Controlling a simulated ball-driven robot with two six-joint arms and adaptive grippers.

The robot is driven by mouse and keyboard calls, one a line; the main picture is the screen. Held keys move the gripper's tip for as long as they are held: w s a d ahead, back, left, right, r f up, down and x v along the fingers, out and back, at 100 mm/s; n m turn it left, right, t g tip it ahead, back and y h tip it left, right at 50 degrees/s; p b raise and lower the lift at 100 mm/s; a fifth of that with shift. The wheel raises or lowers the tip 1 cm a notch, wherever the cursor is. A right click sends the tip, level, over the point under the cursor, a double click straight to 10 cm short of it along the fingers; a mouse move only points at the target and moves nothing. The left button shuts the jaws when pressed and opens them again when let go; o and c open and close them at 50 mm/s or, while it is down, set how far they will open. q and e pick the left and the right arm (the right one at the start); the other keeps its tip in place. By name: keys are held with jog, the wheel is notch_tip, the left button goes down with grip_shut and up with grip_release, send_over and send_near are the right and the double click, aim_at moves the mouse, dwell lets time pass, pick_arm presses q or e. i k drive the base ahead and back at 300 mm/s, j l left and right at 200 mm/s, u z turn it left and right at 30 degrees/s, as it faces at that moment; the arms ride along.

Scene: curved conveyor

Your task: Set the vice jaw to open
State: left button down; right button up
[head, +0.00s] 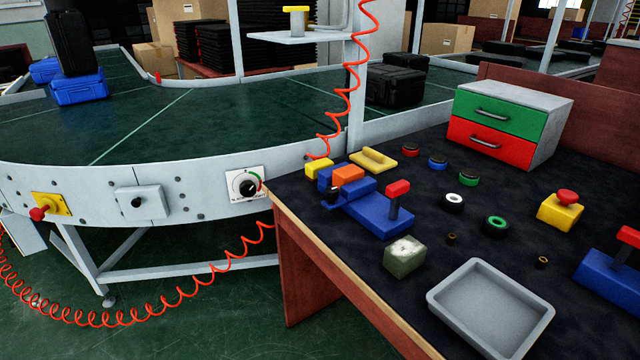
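A blue device that looks like the vice (378,220) stands on the dark bench top near its left corner. It has an upright dark lever with a red grip (398,188) on its base. Blue blocks, an orange block (348,174) and a yellow block (319,166) sit close together at its far left end. I cannot tell from here how far its jaw is open. A second blue base with a red-topped lever (612,270) is cut off by the right edge. Neither of my grippers is in view.
A grey tray (436,306) and a grey-green block (404,256) are in front of the vice. Several coloured rings, a red-topped yellow button (561,209) and a green-and-red drawer unit (545,135) are behind and right. The curved conveyor (200,125) and a coiled red hose (352,85) are left.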

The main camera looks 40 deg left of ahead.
aim_at(357, 189)
jog(key=k+u, duration=0.1)
jog(key=u, duration=0.9)
